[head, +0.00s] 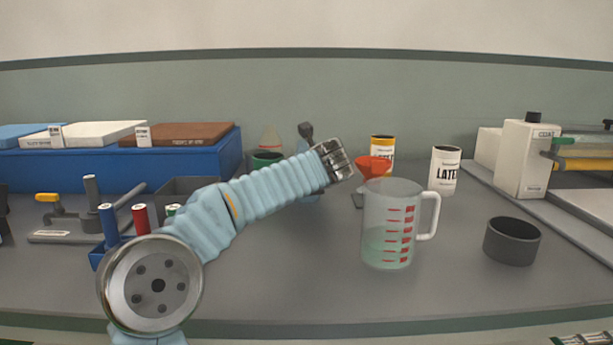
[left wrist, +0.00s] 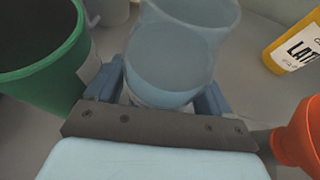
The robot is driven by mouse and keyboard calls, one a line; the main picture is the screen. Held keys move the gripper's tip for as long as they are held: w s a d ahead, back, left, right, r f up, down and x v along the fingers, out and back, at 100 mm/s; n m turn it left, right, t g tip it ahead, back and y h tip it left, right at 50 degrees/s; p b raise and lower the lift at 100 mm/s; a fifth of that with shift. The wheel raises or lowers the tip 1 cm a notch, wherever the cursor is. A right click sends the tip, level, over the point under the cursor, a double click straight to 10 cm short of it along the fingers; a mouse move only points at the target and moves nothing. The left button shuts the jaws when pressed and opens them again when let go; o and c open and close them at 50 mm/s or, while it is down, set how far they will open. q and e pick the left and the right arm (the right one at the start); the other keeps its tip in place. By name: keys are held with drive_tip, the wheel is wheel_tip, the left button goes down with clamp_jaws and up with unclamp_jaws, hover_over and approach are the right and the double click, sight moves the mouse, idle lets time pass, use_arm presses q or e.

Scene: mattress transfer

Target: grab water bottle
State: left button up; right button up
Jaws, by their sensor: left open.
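A translucent pale-blue container (left wrist: 172,50), which looks like the water bottle, stands between the fingers of my left gripper (left wrist: 160,95) in the left wrist view. The blue fingers are open on either side of it. I cannot tell whether they touch it. In the head view my left gripper (head: 337,161) is over the back middle of the table, and the bottle's body is hidden behind my arm. A dark nozzle-like top (head: 306,131) shows above the arm; I cannot tell whether it belongs to the bottle. My right gripper is not in view.
A green bin (left wrist: 45,70) is close left of the left gripper; an orange funnel (left wrist: 300,135) is close right. A measuring jug (head: 388,225) with green liquid stands nearer the front. Yellow (head: 382,148) and white (head: 445,170) cans stand behind. The front middle of the table is clear.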

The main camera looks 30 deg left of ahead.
use_arm(q)
drive_tip(key=c, duration=1)
drive_tip(key=shift+r, duration=0.3)
drive_tip(key=shift+r+p, duration=0.75)
drive_tip(key=shift+r, duration=1.6)
drive_tip(key=shift+r+p, duration=0.75)
drive_tip(key=shift+r, duration=1.65)
